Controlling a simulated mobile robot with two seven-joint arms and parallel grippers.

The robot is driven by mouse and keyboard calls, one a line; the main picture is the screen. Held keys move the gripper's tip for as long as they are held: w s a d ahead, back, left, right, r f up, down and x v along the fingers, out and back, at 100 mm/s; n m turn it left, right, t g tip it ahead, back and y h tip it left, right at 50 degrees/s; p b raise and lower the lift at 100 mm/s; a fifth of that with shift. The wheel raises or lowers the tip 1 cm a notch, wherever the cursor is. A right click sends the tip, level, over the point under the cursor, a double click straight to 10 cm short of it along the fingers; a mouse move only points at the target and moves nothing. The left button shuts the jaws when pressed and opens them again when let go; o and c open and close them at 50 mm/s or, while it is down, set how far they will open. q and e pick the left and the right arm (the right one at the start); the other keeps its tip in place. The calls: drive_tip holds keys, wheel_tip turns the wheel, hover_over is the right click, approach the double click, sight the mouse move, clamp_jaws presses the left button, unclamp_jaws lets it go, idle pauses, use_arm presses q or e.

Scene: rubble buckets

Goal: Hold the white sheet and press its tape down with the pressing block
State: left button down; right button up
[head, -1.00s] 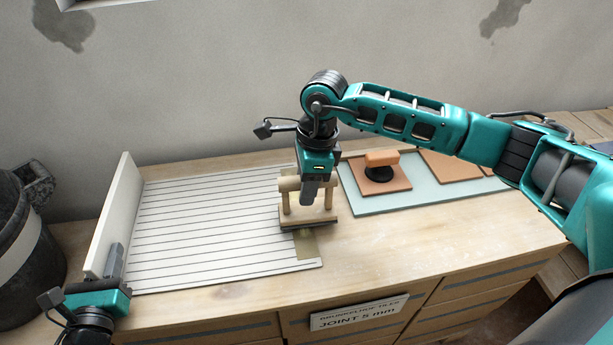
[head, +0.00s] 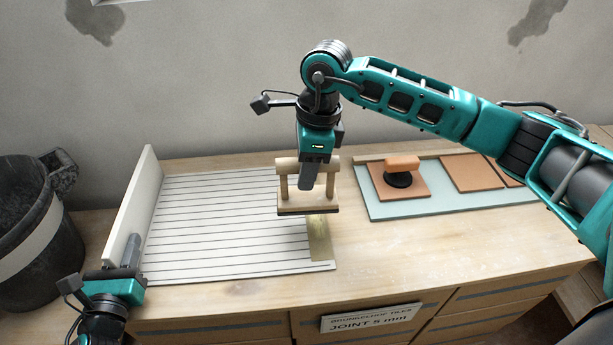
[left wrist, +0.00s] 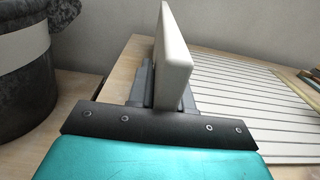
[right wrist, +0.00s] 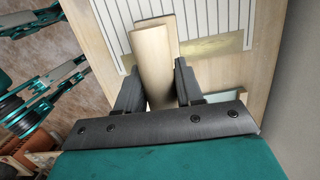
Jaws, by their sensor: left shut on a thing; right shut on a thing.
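The white sheet (head: 225,228), with dark parallel lines, lies flat on the bench. A white upright panel (head: 131,205) stands along its left edge; I cannot tell whether they are one piece. My left gripper (head: 131,251) is shut on the panel's near end, which also shows in the left wrist view (left wrist: 172,60). A gold-brown tape (head: 319,242) lies at the sheet's right edge. My right gripper (head: 309,182) is shut on the wooden handle of the pressing block (head: 308,206), seen also in the right wrist view (right wrist: 153,65). The block appears raised above the sheet, partly covering the tape's far end.
A pale green board (head: 430,207) with orange tiles (head: 472,173) lies to the right. An orange-handled tool (head: 401,168) rests on one tile. A dark bucket (head: 35,235) stands at the left. The bench front between sheet and board is clear.

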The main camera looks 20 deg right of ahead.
drive_tip(key=shift+r, duration=0.85)
